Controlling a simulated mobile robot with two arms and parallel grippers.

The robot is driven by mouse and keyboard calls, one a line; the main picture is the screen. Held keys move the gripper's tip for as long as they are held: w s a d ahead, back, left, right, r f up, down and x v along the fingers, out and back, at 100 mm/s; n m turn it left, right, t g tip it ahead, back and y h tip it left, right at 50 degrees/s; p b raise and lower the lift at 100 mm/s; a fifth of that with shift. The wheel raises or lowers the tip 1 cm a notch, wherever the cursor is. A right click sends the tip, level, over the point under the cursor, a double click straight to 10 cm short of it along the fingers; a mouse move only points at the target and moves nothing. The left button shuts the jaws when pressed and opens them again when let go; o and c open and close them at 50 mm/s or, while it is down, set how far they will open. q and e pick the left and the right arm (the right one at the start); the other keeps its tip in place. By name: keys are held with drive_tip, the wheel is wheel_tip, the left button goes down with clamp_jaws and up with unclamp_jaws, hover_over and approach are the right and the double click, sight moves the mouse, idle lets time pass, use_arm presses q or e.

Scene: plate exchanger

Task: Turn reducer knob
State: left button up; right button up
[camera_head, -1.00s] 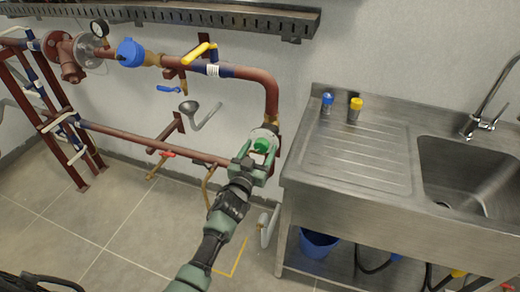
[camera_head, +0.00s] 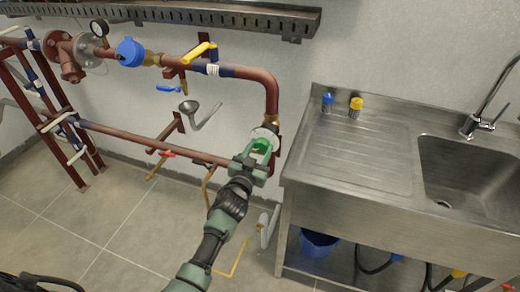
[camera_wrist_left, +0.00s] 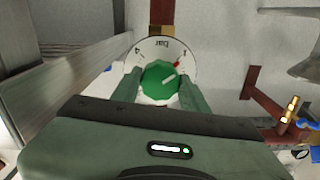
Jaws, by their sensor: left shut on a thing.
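The reducer knob (camera_head: 262,145) is green and sits on the brown pipe beside the sink unit. In the left wrist view the knob (camera_wrist_left: 159,76) shows a red and white pointer mark aimed to the upper right. A white dial (camera_wrist_left: 150,50) marked "bar" is behind it. My left gripper (camera_head: 257,154) reaches it from the front. In the left wrist view its two green fingers (camera_wrist_left: 160,90) are on either side of the knob, shut on it. My right gripper is not in view.
The steel sink unit (camera_head: 350,205) stands close on the right of the knob. Brown pipes (camera_head: 150,142) run along the wall to the left, with a grey funnel (camera_head: 205,116) and a yellow-handled valve (camera_head: 197,53). The tiled floor (camera_head: 110,225) in front is clear.

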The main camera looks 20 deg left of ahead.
use_arm(q)
drive_tip(key=m, duration=0.4)
drive_tip(key=shift+f+b, duration=0.1)
drive_tip(key=shift+b, duration=0.2)
drive_tip(key=shift+m+b, duration=0.3)
drive_tip(key=shift+m, duration=1.3)
drive_tip(key=o, duration=1.4)
drive_tip(key=shift+s, duration=0.1)
drive_tip(key=s, duration=0.7)
drive_tip(key=shift+s, duration=0.35)
drive_tip(key=shift+a, duration=0.1)
